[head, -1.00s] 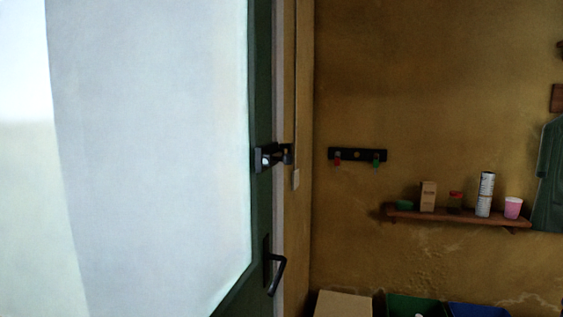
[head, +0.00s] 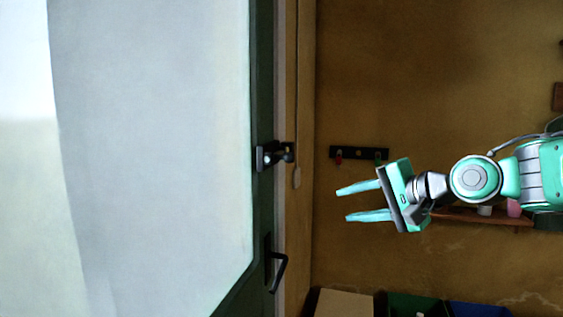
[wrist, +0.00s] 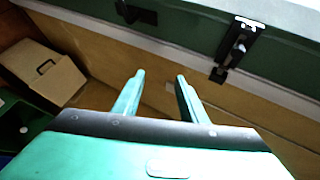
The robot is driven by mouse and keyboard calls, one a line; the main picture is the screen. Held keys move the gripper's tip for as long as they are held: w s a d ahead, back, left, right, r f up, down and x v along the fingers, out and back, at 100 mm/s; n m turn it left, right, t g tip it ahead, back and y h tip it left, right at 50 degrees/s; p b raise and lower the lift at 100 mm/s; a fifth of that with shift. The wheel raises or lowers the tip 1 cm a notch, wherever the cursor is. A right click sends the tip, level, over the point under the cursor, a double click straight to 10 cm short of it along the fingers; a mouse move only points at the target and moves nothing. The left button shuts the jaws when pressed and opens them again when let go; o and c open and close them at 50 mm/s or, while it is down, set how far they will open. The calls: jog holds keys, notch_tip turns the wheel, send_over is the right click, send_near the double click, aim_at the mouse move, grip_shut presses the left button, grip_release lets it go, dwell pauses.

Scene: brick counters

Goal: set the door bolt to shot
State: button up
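The door bolt (head: 273,156) is a black metal fitting at the edge of the dark green door (head: 263,90), level with my gripper's upper finger or a little higher. In the wrist view the bolt (wrist: 238,48) shows at the upper right, beyond and to the right of the fingertips. My gripper (head: 341,204) is to the right of the bolt in the head view, its two teal fingers pointing left at the door. The fingers are apart with nothing between them, and it touches nothing. In the wrist view my gripper (wrist: 160,77) is also open.
A black door handle (head: 278,272) is below the bolt. A key rack (head: 358,153) hangs on the wall behind my gripper. A shelf (head: 470,217) is partly hidden by my arm. A cardboard box (head: 343,303) and bins stand low down.

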aim_at(287, 158)
jog(key=a+r+m+y, duration=0.1)
jog(key=a+r+y, duration=0.4)
jog(key=a+r, duration=0.4)
jog(key=x, duration=0.6)
jog(key=r+x, duration=0.1)
jog(key=x, duration=0.2)
jog(key=shift+w, duration=0.4)
